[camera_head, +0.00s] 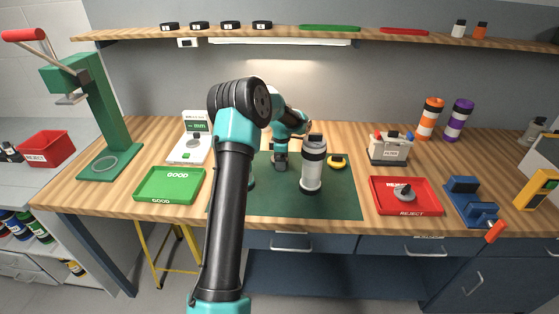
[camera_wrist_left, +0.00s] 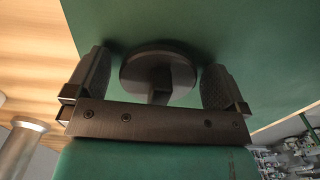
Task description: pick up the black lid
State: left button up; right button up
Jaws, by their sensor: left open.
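The black lid (camera_wrist_left: 158,72) is a round dark disc with a stem, on the green mat (camera_wrist_left: 215,22) in the wrist view. My left gripper (camera_wrist_left: 160,82) is open, with one finger on each side of the lid; I cannot tell whether either finger touches it. In the head view my left gripper (camera_head: 281,162) is low over the green mat (camera_head: 290,206), behind my arm's links. I cannot make out the lid there. My right gripper is not in view.
A white and black bottle (camera_head: 312,172) stands upright on the mat, right of the gripper, with a yellow ring (camera_head: 337,162) behind it. A green GOOD tray (camera_head: 152,194) lies left; a red REJECT tray (camera_head: 432,196) holding a grey part (camera_head: 404,193) lies right.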

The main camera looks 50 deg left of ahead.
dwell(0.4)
pick_arm(q)
jog(key=c, duration=0.9)
jog(key=shift+o, duration=0.2)
notch_tip(320, 180, up, 9)
jog(key=shift+r, duration=0.5)
